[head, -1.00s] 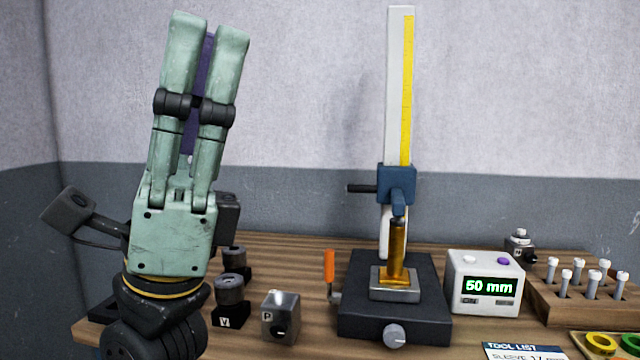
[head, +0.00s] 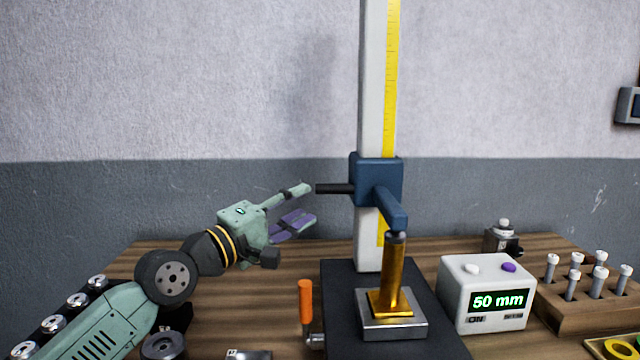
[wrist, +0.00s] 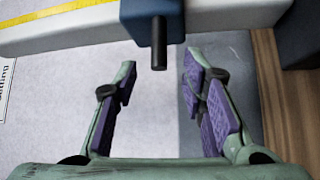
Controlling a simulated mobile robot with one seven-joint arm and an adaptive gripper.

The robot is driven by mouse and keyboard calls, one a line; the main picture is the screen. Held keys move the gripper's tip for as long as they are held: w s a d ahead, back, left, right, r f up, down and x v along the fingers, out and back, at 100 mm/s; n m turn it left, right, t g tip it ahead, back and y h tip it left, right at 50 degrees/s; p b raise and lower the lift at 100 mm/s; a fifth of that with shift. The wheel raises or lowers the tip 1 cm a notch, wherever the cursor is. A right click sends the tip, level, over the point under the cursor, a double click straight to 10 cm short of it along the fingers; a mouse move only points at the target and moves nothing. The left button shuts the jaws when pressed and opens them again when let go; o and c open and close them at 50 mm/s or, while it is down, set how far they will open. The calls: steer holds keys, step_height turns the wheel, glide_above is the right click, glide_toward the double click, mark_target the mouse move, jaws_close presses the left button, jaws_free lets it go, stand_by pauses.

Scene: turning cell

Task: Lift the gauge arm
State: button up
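The gauge arm is a blue slider block (head: 376,180) on a tall pale column with a yellow scale. A blue arm (head: 391,208) points forward from it, its tip down at the top of a golden sleeve (head: 394,275). A black handle rod (head: 335,189) sticks out left from the block. My gripper (head: 308,204) is open just left of the rod's end. In the wrist view, the rod (wrist: 159,43) points toward the space between my spread, purple-padded fingers (wrist: 158,85). Nothing is between the pads; the rod tip looks slightly beyond the fingertips.
A white readout box (head: 487,292) shows 50 mm, right of the gauge's black base (head: 342,285). An orange handle (head: 306,300) stands at the base's left. A wooden rack (head: 590,305) of pins is at right.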

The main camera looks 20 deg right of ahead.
mark_target(326, 190)
steer(key=p+x, duration=0.3)
steer(key=x, duration=0.4)
steer(key=shift+w+d+r, duration=0.1)
steer(key=shift+d+r, duration=0.1)
steer(key=shift+d, duration=0.15)
steer(key=shift+w+d+p, duration=0.3)
steer(key=shift+w+d, duration=0.05)
steer(key=shift+d, duration=0.15)
steer(key=shift+c, duration=0.4)
jaws_close()
